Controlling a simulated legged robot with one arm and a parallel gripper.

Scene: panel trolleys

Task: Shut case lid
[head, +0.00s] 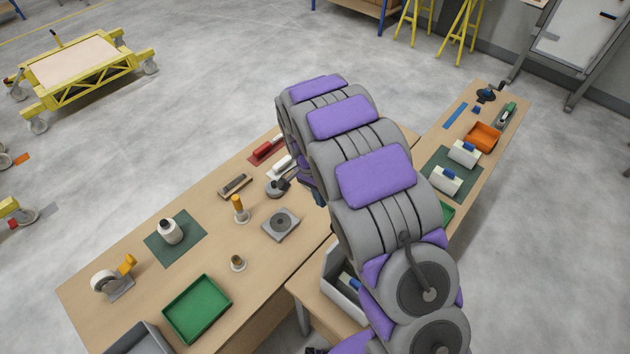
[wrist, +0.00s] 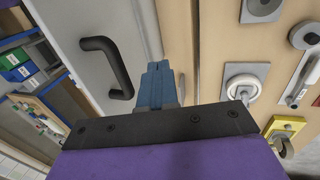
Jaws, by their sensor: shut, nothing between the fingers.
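In the wrist view a light grey flat panel with a black bar handle (wrist: 108,62) fills the upper left. It looks like part of the case, but I cannot tell whether it is the lid. My gripper (wrist: 158,72) is shut and empty, its blue fingers side by side near the panel's right edge; contact is unclear. An open grey box (head: 343,292) with a blue and white item inside shows partly beside my arm. The lid's angle cannot be told.
The right bench has an orange bin (head: 483,137). Open floor lies around a yellow trolley (head: 75,72).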

